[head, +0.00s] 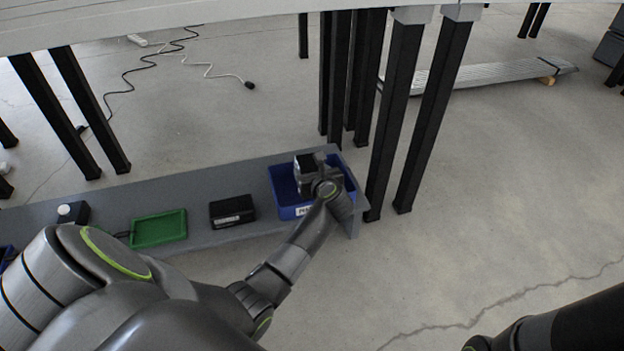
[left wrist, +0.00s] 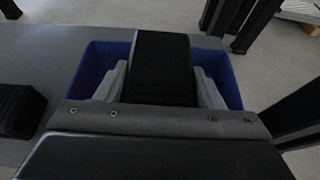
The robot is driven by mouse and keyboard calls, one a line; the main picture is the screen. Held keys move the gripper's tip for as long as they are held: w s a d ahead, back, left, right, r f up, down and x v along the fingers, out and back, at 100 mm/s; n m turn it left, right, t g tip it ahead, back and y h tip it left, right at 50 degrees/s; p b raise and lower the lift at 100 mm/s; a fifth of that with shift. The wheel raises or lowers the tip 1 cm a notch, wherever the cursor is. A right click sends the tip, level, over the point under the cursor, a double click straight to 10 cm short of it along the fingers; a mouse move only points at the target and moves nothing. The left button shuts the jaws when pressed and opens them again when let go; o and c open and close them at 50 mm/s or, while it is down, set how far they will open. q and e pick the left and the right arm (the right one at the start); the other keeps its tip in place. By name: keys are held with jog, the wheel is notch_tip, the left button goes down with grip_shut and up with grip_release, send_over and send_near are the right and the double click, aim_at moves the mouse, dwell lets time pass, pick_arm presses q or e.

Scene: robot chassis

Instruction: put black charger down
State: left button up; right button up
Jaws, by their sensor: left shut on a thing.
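My left gripper (head: 318,172) is over the blue bin (head: 290,212) at the right end of the grey bench. In the left wrist view its jaws (left wrist: 160,88) are shut on a black charger (left wrist: 161,62), a dark block. The charger (head: 304,163) also shows in the head view, partly hidden by the gripper. The bin's blue walls (left wrist: 91,68) show on both sides of the charger in the left wrist view. I cannot tell whether the charger touches the bin floor. My right gripper is not in view; only part of my right arm shows at the lower right.
Another black box (head: 232,211) sits on the grey bench (head: 200,239) left of the bin. A green tray (head: 158,229) and a dark item with a white knob (head: 72,212) are farther left. Black table legs (head: 400,120) stand close to the bin's right side.

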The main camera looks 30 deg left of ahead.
pick_arm(q)
jog(key=shift+f, duration=0.8)
jog(key=shift+r, duration=0.1)
jog(key=shift+f+b, duration=0.4)
jog(key=shift+f, duration=0.05)
jog(key=shift+f, duration=0.1)
jog(key=o, duration=1.3)
jog(key=shift+s+f, duration=0.1)
jog(key=shift+f, duration=0.05)
jog(key=shift+c, duration=0.2)
